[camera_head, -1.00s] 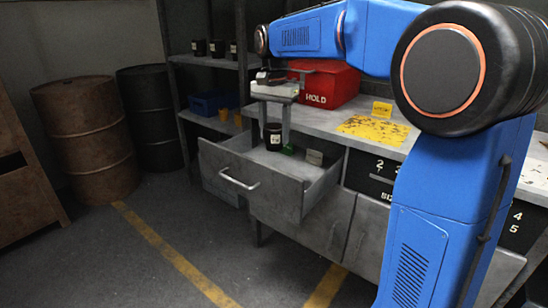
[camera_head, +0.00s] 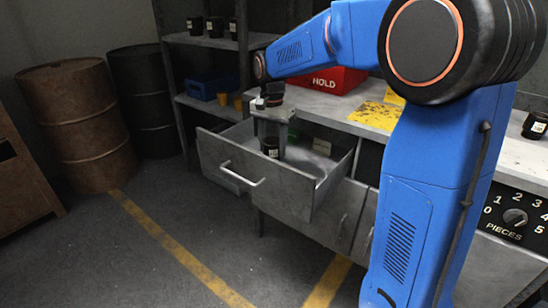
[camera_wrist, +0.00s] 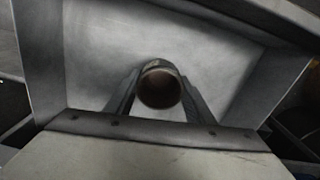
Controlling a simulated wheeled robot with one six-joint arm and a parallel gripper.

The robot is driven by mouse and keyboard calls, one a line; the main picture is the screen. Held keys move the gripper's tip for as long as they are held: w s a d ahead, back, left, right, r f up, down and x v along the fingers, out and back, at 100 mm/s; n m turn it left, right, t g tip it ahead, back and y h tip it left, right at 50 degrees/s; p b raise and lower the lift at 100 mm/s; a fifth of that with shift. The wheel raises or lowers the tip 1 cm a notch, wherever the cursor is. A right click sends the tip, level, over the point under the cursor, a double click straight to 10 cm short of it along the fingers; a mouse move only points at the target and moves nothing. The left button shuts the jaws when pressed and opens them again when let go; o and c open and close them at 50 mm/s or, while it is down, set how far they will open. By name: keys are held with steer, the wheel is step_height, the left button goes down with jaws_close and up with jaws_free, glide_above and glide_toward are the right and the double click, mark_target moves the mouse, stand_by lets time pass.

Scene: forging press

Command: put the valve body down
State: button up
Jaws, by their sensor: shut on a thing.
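The valve body appears as a dark, round, cup-like piece (camera_head: 271,147) with a small pale label, between the fingers of my gripper (camera_head: 270,140). In the wrist view its round, hollow top (camera_wrist: 160,87) shows between the two fingers (camera_wrist: 160,100), which are shut on it. It looks upright. It is inside the open grey drawer (camera_head: 283,190), low over the drawer floor. I cannot tell whether its base touches the floor. The fingers hide part of its sides.
A pale card (camera_head: 321,146) and a small green item (camera_head: 293,135) lie farther back in the drawer. A red HOLD box (camera_head: 335,80) stands on the bench above. Shelves hold dark cups (camera_head: 213,27) and a blue bin (camera_head: 212,87). The drawer floor right of my gripper looks clear.

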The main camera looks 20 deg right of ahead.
steer(key=shift+f, duration=2.25)
steer(key=shift+f, duration=0.1)
steer(key=o, duration=1.4)
steer(key=shift+c, duration=0.2)
step_height(320, 180, up, 12)
